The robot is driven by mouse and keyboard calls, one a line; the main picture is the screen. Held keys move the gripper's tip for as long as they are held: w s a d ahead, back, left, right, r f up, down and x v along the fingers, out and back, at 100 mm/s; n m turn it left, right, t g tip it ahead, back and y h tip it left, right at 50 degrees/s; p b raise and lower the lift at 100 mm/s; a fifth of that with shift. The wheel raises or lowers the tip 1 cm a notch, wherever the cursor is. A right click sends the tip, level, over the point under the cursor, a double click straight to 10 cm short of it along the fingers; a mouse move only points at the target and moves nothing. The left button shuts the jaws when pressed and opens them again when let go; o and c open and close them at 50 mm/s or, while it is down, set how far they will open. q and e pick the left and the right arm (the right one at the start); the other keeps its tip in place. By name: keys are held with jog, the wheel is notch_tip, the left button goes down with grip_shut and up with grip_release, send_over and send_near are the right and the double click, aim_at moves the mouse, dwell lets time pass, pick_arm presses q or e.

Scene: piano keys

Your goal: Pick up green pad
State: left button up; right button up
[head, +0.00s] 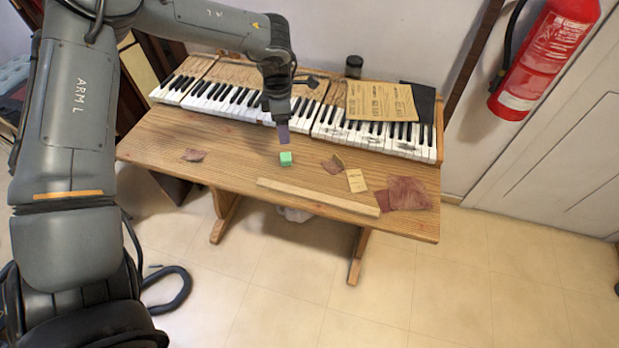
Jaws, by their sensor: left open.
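The green pad (286,159) is a small bright green block on the wooden table, near its middle and in front of the piano keys. My left gripper (283,138) points down from above, just behind and over the green pad in the picture. A purple-grey finger shows at its tip. It is open, and nothing shows between its fingers. Whether it touches the pad cannot be told from this angle. My right gripper is not in view.
A row of piano keys (225,99) runs along the back of the wooden table (225,150). A wooden strip (318,197) lies along the front edge. Reddish sandpaper pieces (407,193) lie at right. A red fire extinguisher (545,60) hangs on the wall.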

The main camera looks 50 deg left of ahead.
pick_arm(q)
jog(key=f+b, duration=0.1)
jog(key=f, duration=0.1)
jog(key=b, duration=0.2)
send_over(285, 156)
jog(key=f, duration=0.5)
jog(key=shift+w+f, duration=0.2)
jog(key=shift+f, duration=0.15)
notch_tip(285, 156, down, 5)
jog(key=shift+s+r+b, duration=0.1)
jog(key=shift+s+b, duration=0.05)
jog(key=shift+b, duration=0.8)
jog(key=c, duration=1.1)
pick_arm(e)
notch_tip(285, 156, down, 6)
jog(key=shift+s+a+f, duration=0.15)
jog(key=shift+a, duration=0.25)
